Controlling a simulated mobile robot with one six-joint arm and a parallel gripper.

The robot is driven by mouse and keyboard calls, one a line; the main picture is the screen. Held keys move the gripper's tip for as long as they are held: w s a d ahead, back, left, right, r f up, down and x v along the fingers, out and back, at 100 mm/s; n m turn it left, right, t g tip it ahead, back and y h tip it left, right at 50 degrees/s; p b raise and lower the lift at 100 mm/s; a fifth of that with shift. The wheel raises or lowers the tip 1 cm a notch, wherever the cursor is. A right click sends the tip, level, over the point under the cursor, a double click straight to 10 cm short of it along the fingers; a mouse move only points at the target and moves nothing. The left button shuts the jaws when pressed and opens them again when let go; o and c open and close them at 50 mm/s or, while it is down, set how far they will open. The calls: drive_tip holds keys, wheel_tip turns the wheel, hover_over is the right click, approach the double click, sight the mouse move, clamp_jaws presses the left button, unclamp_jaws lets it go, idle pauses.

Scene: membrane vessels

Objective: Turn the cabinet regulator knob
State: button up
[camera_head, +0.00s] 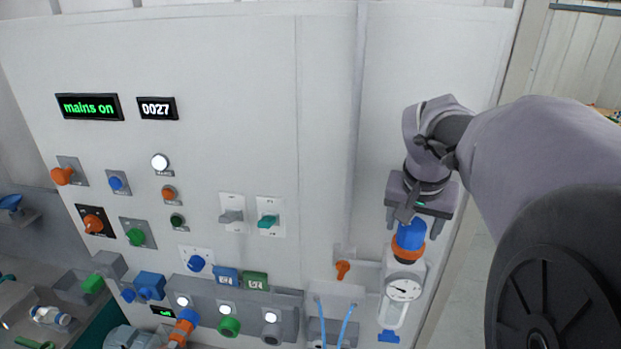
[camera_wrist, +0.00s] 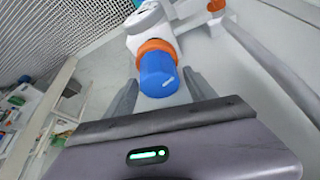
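The regulator knob (camera_head: 411,235) is a blue cylinder above an orange ring (camera_head: 406,254), on the regulator unit at the right of the cabinet front. In the wrist view the blue knob (camera_wrist: 158,75) lies between the two fingers, with the orange ring beyond it. My gripper (camera_head: 408,215) is just above the knob in the head view. In the wrist view my gripper (camera_wrist: 161,92) is open, with a finger on each side of the knob and gaps visible. The fingers partly hide the knob's top in the head view.
A round pressure gauge (camera_head: 403,289) sits below the knob, with a blue part (camera_head: 388,337) under it. An orange lever (camera_head: 343,270) and blue hoses (camera_head: 346,323) are to the left. A vertical conduit (camera_head: 354,150) runs up the cabinet (camera_head: 230,80). Several switches sit further left.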

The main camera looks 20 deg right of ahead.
drive_tip(key=p+v, duration=1.2)
drive_tip(key=v, duration=0.5)
drive_tip(key=shift+r, duration=0.2)
drive_tip(key=shift+a+f, duration=0.1)
drive_tip(key=shift+f, duration=0.05)
drive_tip(key=s+a+f+n+t+y+b, duration=0.1)
drive_tip(key=a+f+b, duration=0.6)
drive_tip(key=f+b, duration=0.7)
drive_tip(key=s+a+f+n+y+b, duration=0.2)
drive_tip(key=s+a+f+b, duration=0.2)
drive_tip(key=a+f+b, duration=0.4)
drive_tip(key=s+a+f+n+t+y+b, duration=0.1)
drive_tip(key=a+f+b, duration=0.7)
drive_tip(key=f+b, duration=1.2)
wheel_tip(320, 180, down, 7)
drive_tip(key=shift+s+f+n+t+y, duration=0.25)
drive_tip(key=shift+s+y, duration=0.35)
drive_tip(key=shift+s, duration=0.65)
